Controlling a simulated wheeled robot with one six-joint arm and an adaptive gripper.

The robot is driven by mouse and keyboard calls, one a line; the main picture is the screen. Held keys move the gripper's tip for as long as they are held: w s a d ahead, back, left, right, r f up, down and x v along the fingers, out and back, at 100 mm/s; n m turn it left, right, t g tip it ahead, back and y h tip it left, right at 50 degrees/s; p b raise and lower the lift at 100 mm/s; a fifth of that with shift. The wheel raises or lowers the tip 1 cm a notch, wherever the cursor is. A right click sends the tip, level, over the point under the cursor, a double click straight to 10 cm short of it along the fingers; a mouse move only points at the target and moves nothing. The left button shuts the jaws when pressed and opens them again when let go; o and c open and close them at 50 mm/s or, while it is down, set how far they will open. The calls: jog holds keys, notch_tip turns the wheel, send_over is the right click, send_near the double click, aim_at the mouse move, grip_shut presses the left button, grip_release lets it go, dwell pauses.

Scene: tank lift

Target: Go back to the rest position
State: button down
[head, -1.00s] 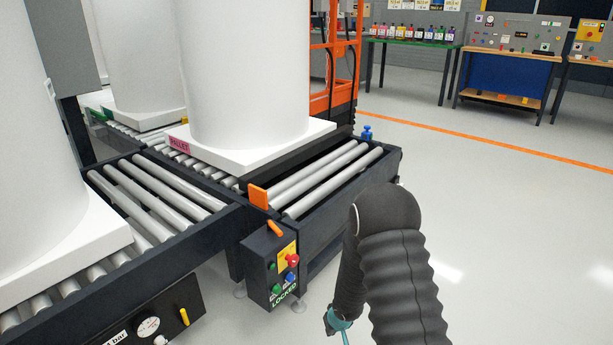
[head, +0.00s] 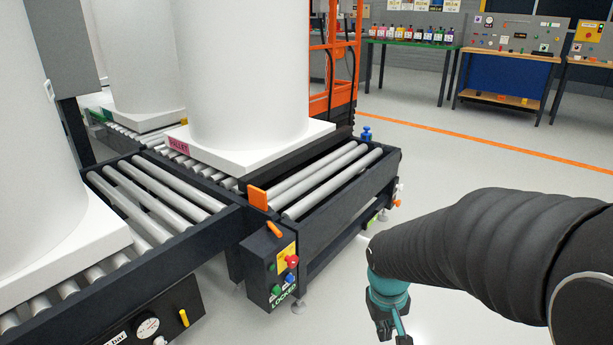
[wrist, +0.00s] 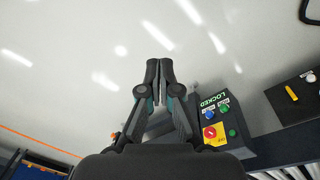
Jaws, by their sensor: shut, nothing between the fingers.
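My gripper (head: 392,338) is at the bottom of the head view, right of the control box and apart from it, pointing down, its tips cut close to the frame's lower edge. In the wrist view my gripper (wrist: 159,92) is shut and empty, with its fingertips together over bare floor. The black control box (head: 272,268) has a red knob on a yellow plate, blue and green buttons and a "LOCKED" label. The box also shows in the wrist view (wrist: 232,142), right of the fingers.
A roller conveyor (head: 325,180) carries a large white tank (head: 240,70) on a white pallet (head: 250,158). An orange lever (head: 258,198) stands above the box. An orange frame (head: 335,60) and workbenches (head: 508,55) stand farther back. The floor (head: 470,150) at right is clear.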

jog(key=s+r+t, duration=0.2)
jog(key=s+r, duration=0.3)
jog(key=r, duration=0.2)
jog(key=s+r+m+t+y, duration=0.1)
jog(key=s+r+t, duration=0.2)
jog(key=s+r, duration=0.2)
jog(key=shift+s+r+m, duration=0.3)
jog(key=shift+s+r, duration=0.1)
jog(key=shift+r, duration=1.15)
